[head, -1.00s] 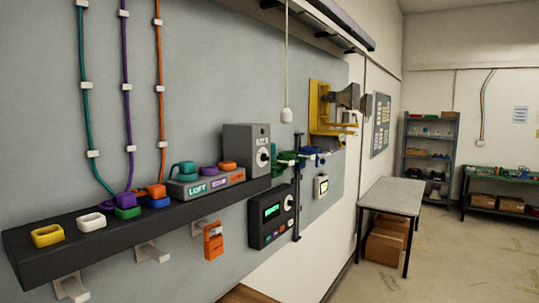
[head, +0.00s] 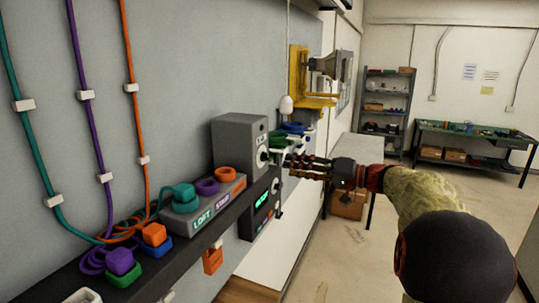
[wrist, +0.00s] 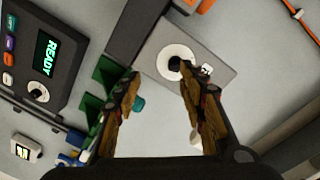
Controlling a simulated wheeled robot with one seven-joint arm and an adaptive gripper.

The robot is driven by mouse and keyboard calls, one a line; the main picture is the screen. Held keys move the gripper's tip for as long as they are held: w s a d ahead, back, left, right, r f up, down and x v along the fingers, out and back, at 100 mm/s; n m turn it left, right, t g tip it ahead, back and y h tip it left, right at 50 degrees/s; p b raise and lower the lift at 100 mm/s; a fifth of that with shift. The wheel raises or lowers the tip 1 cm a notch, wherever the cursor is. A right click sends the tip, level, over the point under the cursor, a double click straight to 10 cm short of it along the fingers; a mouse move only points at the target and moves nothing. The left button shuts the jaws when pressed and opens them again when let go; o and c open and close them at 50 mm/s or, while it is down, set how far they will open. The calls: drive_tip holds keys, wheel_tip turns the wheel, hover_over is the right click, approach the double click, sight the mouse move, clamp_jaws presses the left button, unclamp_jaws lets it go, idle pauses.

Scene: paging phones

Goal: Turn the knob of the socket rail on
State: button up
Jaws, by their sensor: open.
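A grey box (head: 240,140) stands at the far end of the dark shelf. A black knob on a round white dial (head: 262,157) is on its face. The knob (wrist: 175,63) also shows in the wrist view, slightly apart from the fingertips and nearer the right finger. The grey socket strip (head: 205,210) labelled LOFT and STAIR lies beside the box, with coloured plugs on it. My gripper (head: 291,166) is open and empty, its fingers pointing left towards the box. In the wrist view my gripper (wrist: 158,85) has its two fingers spread apart.
A dark panel reading READY (wrist: 45,55) has its own knob, left of the fingers in the wrist view. Green holders (wrist: 100,85) are close to the left finger. A yellow bracket with a horn (head: 315,75) is beyond. The floor at right is open.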

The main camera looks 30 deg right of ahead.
sight(268, 159)
drive_tip(key=w+a, duration=0.1)
drive_tip(key=a, duration=0.1)
drive_tip(key=w+a+r+n+p, duration=0.1)
drive_tip(key=w, duration=0.1)
drive_tip(key=w+a+r+n, duration=0.1)
drive_tip(key=w+a, duration=0.1)
drive_tip(key=shift+a+y+p, duration=0.3)
drive_tip(key=shift+y, duration=0.1)
drive_tip(key=shift+w+f, duration=0.1)
clamp_jaws()
idle(0.4)
